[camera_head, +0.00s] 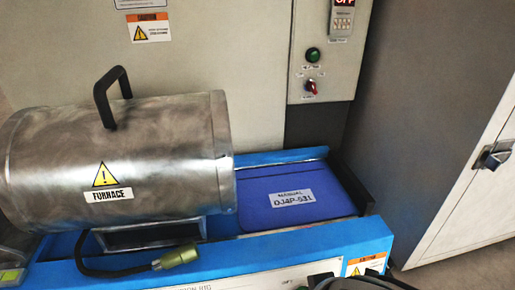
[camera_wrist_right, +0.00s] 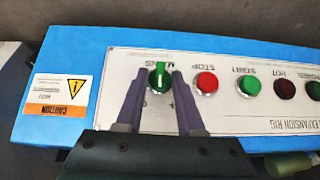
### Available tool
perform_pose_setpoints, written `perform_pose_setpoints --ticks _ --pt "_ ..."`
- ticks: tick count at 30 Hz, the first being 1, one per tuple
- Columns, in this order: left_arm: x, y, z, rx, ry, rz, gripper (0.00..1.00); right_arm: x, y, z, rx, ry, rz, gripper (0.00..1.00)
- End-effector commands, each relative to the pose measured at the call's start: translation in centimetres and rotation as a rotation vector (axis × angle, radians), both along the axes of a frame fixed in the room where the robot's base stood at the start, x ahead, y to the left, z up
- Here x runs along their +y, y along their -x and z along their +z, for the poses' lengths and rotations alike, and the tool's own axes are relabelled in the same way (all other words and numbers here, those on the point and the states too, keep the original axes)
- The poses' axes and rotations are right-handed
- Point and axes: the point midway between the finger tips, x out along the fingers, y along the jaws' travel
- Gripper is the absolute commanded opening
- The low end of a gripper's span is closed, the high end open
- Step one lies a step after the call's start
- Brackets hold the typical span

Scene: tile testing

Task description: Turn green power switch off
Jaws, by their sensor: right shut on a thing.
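The green power switch (camera_wrist_right: 159,77) is a round green knob with a raised grip bar, on the white panel (camera_wrist_right: 120,105) of the blue rig, under an upside-down label that seems to read MAINS. My right gripper (camera_wrist_right: 165,82) has its two purplish fingers on either side of the knob, shut on its bar. The bar runs roughly up and down in the right wrist view. In the head view only a dark part of my right arm shows at the bottom edge, and the switch is hidden there.
Beside the switch are a red STOP button (camera_wrist_right: 205,82), a green START button (camera_wrist_right: 250,86) and more dark lamps. The furnace (camera_head: 120,160) lies on the blue rig (camera_head: 300,250), beside a blue manual (camera_head: 260,205). A grey cabinet (camera_head: 440,100) stands right.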

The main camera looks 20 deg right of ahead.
Motion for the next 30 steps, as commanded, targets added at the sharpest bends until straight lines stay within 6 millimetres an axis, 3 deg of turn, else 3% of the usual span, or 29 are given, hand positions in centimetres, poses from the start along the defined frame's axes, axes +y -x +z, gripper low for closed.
perform_pose_setpoints --ticks 8,18,30 --pt "-0.1 0.0 -1.4 0.001 0.004 0.003 1.0 0.8 -0.3 -0.3 0.055 0.244 0.058 0.0" --pt "-0.2 0.0 -4.6 0.001 0.007 0.004 1.0 1.1 -0.4 -0.7 0.122 0.533 0.125 0.0" --pt "-0.1 0.0 -7.3 0.001 0.005 0.004 1.0 1.3 -0.4 -0.6 0.171 0.741 0.174 0.0"
